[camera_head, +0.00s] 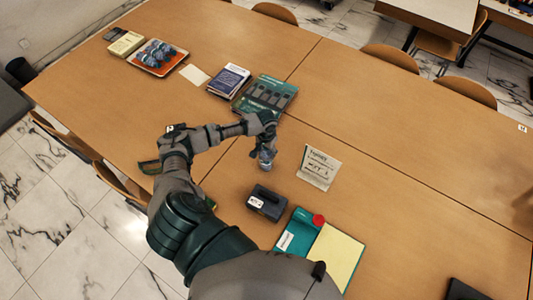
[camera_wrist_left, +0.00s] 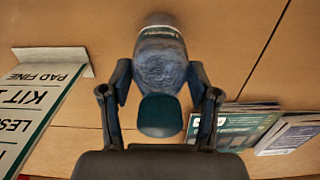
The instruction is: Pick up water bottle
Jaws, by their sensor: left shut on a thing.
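The water bottle (camera_head: 266,158) is a small bluish, see-through bottle near the middle of the table in the head view. My left gripper (camera_head: 267,140) is at its upper part, shut on it. In the left wrist view, the bottle (camera_wrist_left: 160,65) sits between the two fingers of my left gripper (camera_wrist_left: 160,82), with its dark teal cap (camera_wrist_left: 160,116) toward the camera. I cannot tell whether its base touches the table. My right gripper is not in view.
A white sign card (camera_head: 318,168) stands right of the bottle. A dark box (camera_head: 267,203) and a teal tray with a yellow pad (camera_head: 335,252) lie nearer. Books (camera_head: 265,95) lie beyond the gripper.

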